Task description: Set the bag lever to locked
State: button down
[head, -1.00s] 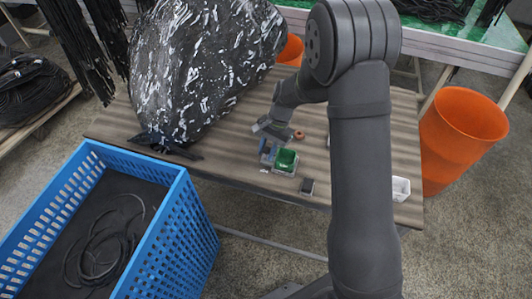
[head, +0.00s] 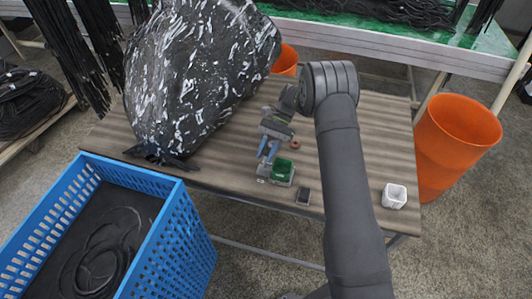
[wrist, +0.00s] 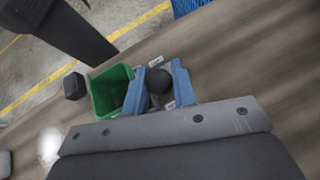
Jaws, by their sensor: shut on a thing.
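My gripper (head: 266,158) reaches down to a small device with a green open-topped box (head: 282,171) on the table. In the wrist view its two blue fingers (wrist: 158,86) stand on either side of a round black knob (wrist: 159,80), shut on it. The knob looks like the lever's end; its shaft and any lock marks are hidden or too small to read. The green box also shows in the wrist view (wrist: 111,92), just left of the fingers. A big black-and-white speckled bag (head: 195,75) rises at the table's left side.
The brown table (head: 345,180) also bears a small black block (head: 303,196), a reddish ring (head: 296,143) and a white cup (head: 394,196). A blue crate (head: 180,245) stands at front left. An orange bin (head: 452,140) stands at right.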

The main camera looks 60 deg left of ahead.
dwell(0.5)
jog(key=c, duration=1.5)
grip_release()
jog(key=v, duration=0.7)
jog(key=shift+w+a, duration=0.15)
jog(key=shift+w, duration=0.1)
jog(key=x, duration=0.7)
jog(key=shift+s, duration=0.15)
jog(key=shift+s+d, duration=0.15)
jog(key=shift+d, duration=0.05)
